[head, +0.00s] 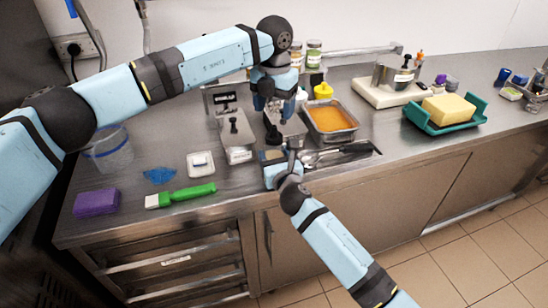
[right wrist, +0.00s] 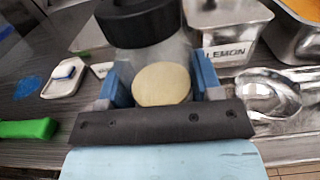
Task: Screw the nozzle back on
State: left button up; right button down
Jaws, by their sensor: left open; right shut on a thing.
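In the right wrist view, my right gripper (right wrist: 160,88) is shut on a greyish cylindrical bottle (right wrist: 150,58) with a wide black top (right wrist: 138,18). A round cream disc (right wrist: 161,84) shows low between the fingers; I cannot tell what it belongs to. In the head view, my right gripper (head: 276,161) is low at the counter's front, and the bottle is mostly hidden there. My left gripper (head: 272,116) is open, pointing down just above and behind the right one. I cannot make out a separate nozzle.
An orange-filled metal pan (head: 351,134) and a metal tub marked LEMON (right wrist: 230,45) stand close by. Metal scoops (head: 345,152) lie right of my right gripper. A green-handled brush (head: 188,195), blue cloth (head: 159,175) and white dish (head: 200,165) lie left. A yellow-topped container (head: 323,90) stands behind.

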aim_at(274, 126)
pick_arm(q)
notch_tip(274, 126, down, 8)
jog(key=shift+f, duration=0.1)
dwell(0.4)
jog(key=c, duration=1)
jog(key=shift+o, duration=0.2)
jog(key=o, duration=1.1)
notch_tip(274, 126, up, 12)
jog(key=shift+r, duration=0.1)
